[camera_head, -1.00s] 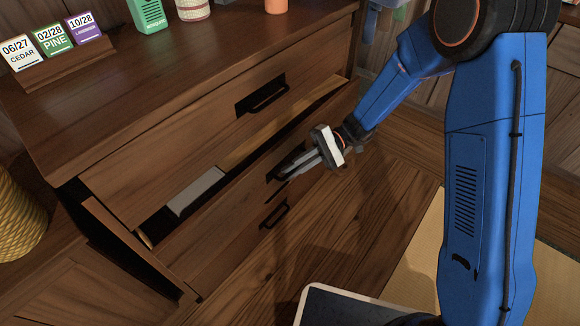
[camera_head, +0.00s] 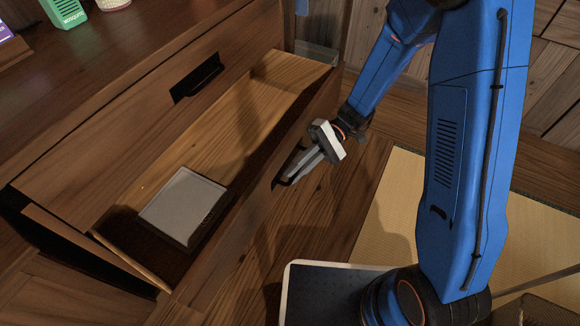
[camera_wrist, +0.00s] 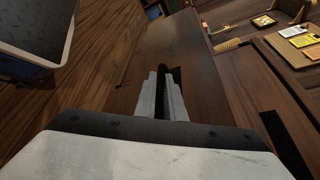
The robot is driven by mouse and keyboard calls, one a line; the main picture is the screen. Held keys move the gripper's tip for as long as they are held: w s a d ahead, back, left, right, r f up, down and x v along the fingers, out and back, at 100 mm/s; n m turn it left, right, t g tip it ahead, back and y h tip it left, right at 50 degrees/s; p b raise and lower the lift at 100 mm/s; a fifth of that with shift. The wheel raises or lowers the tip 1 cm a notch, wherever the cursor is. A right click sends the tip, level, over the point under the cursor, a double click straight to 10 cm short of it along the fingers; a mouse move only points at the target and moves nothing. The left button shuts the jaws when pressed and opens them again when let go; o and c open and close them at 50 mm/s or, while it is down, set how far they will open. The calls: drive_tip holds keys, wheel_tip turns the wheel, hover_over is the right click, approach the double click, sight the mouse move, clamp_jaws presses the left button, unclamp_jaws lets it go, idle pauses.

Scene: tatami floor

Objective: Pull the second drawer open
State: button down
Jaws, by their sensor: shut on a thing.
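The second drawer (camera_head: 240,245) of the dark wooden chest stands well out, and its inside shows from above. A flat grey box (camera_head: 183,205) lies in it toward the left. My gripper (camera_head: 290,178) is at the drawer's front, shut on the dark drawer handle (camera_head: 288,166), which is partly hidden by the fingers. In the wrist view the gripper fingers (camera_wrist: 162,95) close around a dark bar against the brown front. The top drawer (camera_head: 130,130), with its own black handle (camera_head: 197,78), is shut above.
The chest top (camera_head: 130,40) carries a green box (camera_head: 65,12) and other small items at the back left. The wooden floor (camera_head: 345,205) and a pale tatami mat (camera_head: 385,215) lie to the right of the drawer.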

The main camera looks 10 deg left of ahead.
idle(0.3)
drive_tip(key=c, duration=2.1)
unclamp_jaws()
drive_tip(key=v, duration=1.7)
drive_tip(key=shift+w+d+r, duration=0.1)
drive_tip(key=shift+w, duration=0.05)
drive_tip(key=s+d+r+m+t+h, duration=0.1)
drive_tip(key=s+d+r+t+h, duration=0.2)
drive_tip(key=s+d+r+t, duration=0.1)
drive_tip(key=s+d+r+m+t+h, duration=0.1)
drive_tip(key=s+d+r+t+h, duration=0.2)
drive_tip(key=s+d+r+t, duration=0.2)
drive_tip(key=s+d+r+m+t+h, duration=0.1)
drive_tip(key=s+d+r+t+h, duration=0.3)
drive_tip(key=s+d+t, duration=0.3)
drive_tip(key=shift+s+d+r+t, duration=0.1)
drive_tip(key=shift+s+d+r, duration=0.1)
drive_tip(key=shift+s+d, duration=0.55)
drive_tip(key=shift+s+d+r+t, duration=0.1)
drive_tip(key=shift+s+d+r, duration=0.1)
drive_tip(key=shift+s+d, duration=0.5)
drive_tip(key=shift+s+d+r+t, duration=0.1)
drive_tip(key=shift+s+d+r, duration=0.1)
drive_tip(key=shift+s+d, duration=0.5)
